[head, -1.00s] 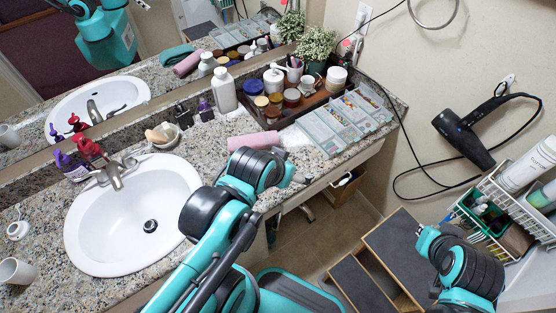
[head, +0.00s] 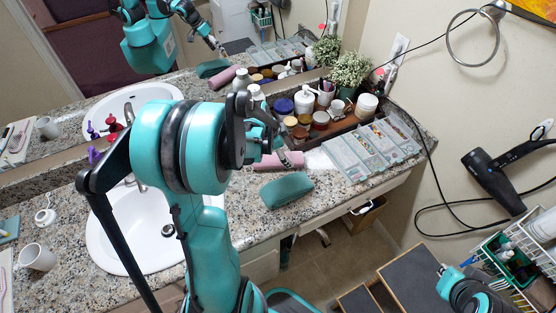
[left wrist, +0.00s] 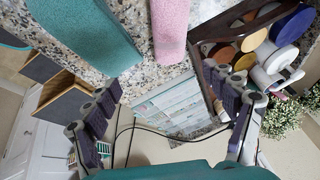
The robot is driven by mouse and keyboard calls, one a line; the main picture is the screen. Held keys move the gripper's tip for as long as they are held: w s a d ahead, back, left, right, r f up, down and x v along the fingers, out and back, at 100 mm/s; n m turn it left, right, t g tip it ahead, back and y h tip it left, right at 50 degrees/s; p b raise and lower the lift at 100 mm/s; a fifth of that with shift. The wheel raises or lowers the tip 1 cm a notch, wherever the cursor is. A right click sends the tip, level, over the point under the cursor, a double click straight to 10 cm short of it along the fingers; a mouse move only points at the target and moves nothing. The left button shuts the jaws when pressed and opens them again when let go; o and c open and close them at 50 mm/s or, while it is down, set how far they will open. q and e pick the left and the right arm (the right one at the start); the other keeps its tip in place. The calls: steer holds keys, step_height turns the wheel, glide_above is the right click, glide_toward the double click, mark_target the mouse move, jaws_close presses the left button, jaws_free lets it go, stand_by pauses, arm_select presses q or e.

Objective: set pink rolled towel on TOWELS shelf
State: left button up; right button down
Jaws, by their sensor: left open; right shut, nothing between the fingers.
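The pink rolled towel (head: 279,161) lies on the granite counter near the mirror, partly hidden by my left arm in the head view. It also shows at the top of the left wrist view (left wrist: 169,30). My left gripper (head: 274,146) is above the counter close to the towel, mostly covered by my own arm. In the left wrist view its fingers (left wrist: 168,112) are spread wide, with nothing between them. The towel is beyond the fingertips, apart from them. My right gripper is out of view; only part of my right arm shows at lower right. No shelf labelled TOWELS is visible.
Behind are a dark tray (head: 345,121) of jars and a divided clear organizer (head: 352,160). The sink (head: 120,235) is left. A wire rack (head: 530,262) and hair dryer (head: 492,182) are right.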

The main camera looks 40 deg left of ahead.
mark_target(287, 154)
arm_select(q)
steer(key=shift+m+h, duration=0.3)
steer(key=shift+m, duration=0.6)
steer(key=a+f, duration=0.5)
steer(key=shift+w, duration=0.4)
steer(key=b+x, duration=0.1)
steer(key=x, duration=0.1)
steer(key=shift+d+f, duration=0.1)
steer(key=shift+f, duration=0.2)
steer(key=b+x, duration=0.1)
steer(key=x, duration=0.1)
steer(key=b+x, duration=0.1)
steer(key=x, duration=0.2)
steer(key=shift+w+d, duration=0.2)
steer(key=shift+w, duration=0.25)
steer(key=shift+s, duration=0.1)
steer(key=shift+c, duration=0.2)
steer(key=c, duration=1.4)
steer(key=shift+o, duration=0.2)
steer(key=shift+r, duration=0.15)
step_height(287, 154, up, 5)
steer(key=shift+f+p, duration=0.25)
steer(key=shift+p, duration=0.8)
steer(key=d+r+p, duration=0.3)
steer(key=d+r, duration=0.3)
steer(key=d, duration=0.5)
steer(key=shift+w+d+r, duration=0.15)
steer(key=shift+w+d, duration=0.25)
steer(key=shift+w, duration=0.1)
